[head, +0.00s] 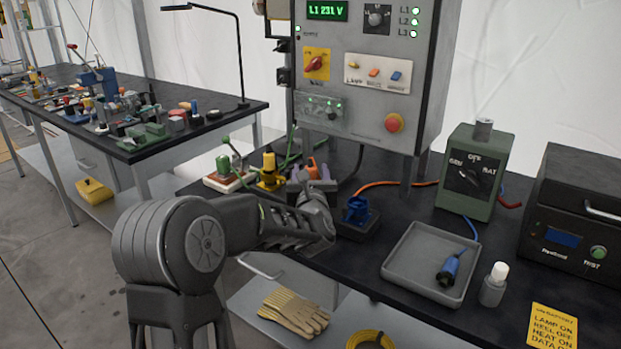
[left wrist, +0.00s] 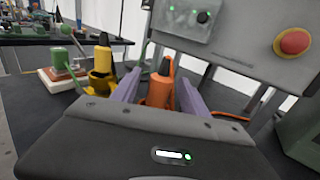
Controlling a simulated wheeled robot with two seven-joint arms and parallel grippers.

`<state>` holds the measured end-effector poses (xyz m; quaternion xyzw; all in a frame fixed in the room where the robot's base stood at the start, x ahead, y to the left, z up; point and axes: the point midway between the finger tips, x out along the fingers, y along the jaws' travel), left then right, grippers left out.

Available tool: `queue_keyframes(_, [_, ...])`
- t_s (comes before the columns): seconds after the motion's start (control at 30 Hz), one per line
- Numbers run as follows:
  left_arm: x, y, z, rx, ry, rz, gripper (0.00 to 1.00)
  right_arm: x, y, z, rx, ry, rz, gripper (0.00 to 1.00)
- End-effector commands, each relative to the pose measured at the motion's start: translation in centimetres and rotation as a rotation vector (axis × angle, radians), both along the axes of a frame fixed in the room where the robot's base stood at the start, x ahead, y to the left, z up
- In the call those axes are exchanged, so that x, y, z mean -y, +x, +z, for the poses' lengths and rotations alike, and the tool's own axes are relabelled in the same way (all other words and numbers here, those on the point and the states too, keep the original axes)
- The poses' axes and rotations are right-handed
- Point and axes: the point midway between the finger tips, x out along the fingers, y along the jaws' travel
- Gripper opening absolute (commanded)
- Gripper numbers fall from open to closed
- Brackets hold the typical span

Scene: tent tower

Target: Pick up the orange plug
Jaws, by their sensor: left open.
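The orange plug (head: 312,166) stands upright on the dark bench below the control panel, its lower part hidden in the head view. In the left wrist view the orange plug (left wrist: 159,92) shows between the two purple fingers, with a dark top. My left gripper (head: 311,176) is open, its fingers on either side of the plug. The left wrist view also shows the gripper (left wrist: 162,80); I cannot tell whether either finger touches the plug. My right gripper is not in view.
A yellow plug (head: 269,170) and a green-levered device (head: 228,172) stand just left. A blue connector (head: 356,210) sits to the right. A grey tray (head: 405,277) holds a blue plug (head: 450,268). The control panel (head: 368,75) stands close behind, with a red button (head: 394,123).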

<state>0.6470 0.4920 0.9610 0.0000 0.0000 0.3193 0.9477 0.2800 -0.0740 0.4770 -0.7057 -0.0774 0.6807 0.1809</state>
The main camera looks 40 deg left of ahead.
Motion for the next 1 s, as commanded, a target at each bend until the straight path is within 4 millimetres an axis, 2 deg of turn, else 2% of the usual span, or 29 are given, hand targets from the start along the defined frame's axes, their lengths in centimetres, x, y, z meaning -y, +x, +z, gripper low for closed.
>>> queue_keyframes(0.17, [0.01, -0.01, 0.01, 0.000, 0.000, 0.000, 0.52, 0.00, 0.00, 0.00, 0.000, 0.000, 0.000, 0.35])
queue_keyframes(0.8, [0.01, -0.02, 0.00, 0.000, 0.000, 0.000, 0.00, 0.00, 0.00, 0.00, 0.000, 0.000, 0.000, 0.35])
queue_keyframes(1.0, [0.01, -0.02, 0.03, 0.000, 0.000, 0.000, 0.00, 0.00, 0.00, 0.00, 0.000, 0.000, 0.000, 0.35])
